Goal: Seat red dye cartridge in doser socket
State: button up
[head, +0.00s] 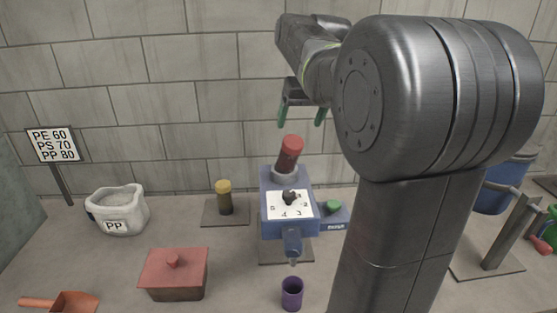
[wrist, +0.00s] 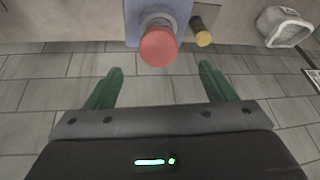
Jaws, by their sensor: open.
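The red dye cartridge (head: 289,154) stands in the grey socket (head: 284,177) on top of the blue doser (head: 271,187), tilted a little to the right in the head view. In the wrist view the red cap (wrist: 158,47) is seen end-on, with the grey socket ring (wrist: 158,17) behind it. How deep it sits cannot be told. My gripper (head: 301,115) is open and empty above the cartridge. In the wrist view its green fingers (wrist: 160,83) are spread wide, and the cap lies beyond their tips, apart from them.
A yellow-capped cartridge (head: 224,198) stands on a plate left of the doser. A purple cup (head: 291,293) stands below the spout. A red-lidded box (head: 174,273), a PP sack (head: 117,212) and an orange scoop (head: 65,303) are at left. The brick wall is close behind.

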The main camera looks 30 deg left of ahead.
aim_at(293, 141)
jog(key=x, duration=0.8)
jog(key=shift+f+p, duration=0.2)
jog(key=shift+p, duration=0.2)
jog(key=shift+p+x, duration=0.75)
jog(key=shift+x, duration=1.95)
jog(key=shift+w+a+r, duration=0.1)
jog(key=shift+w, duration=0.05)
jog(key=c, duration=1.3)
